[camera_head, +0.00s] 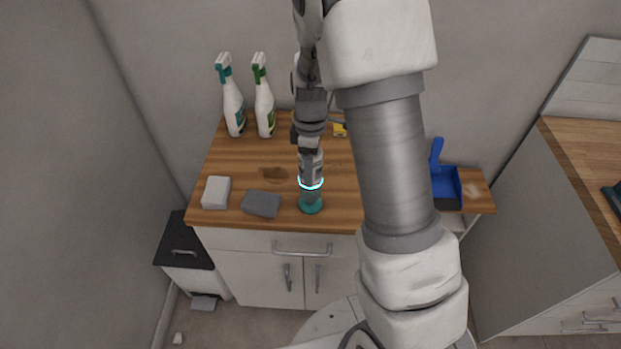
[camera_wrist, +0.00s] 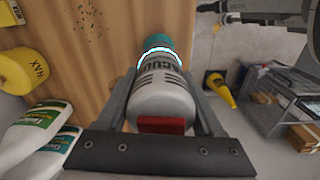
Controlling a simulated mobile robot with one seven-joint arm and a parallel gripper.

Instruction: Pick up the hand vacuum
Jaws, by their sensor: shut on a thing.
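The hand vacuum (camera_head: 311,180) is a grey and white cylinder with a glowing ring and a teal end. In the head view it is at the front middle of the wooden counter (camera_head: 340,210), below my gripper (camera_head: 308,145). In the wrist view the vacuum (camera_wrist: 163,95) lies between the two fingers of my gripper (camera_wrist: 165,85), which are shut on its body. Its red part faces the camera and its teal end points away. I cannot tell whether it touches the counter. My arm hides part of the counter's right side.
Two spray bottles (camera_head: 233,100) (camera_head: 264,105) stand at the back left. A white block (camera_head: 216,192) and a grey sponge (camera_head: 262,204) lie left of the vacuum. A blue dustpan (camera_head: 446,185) is at the right.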

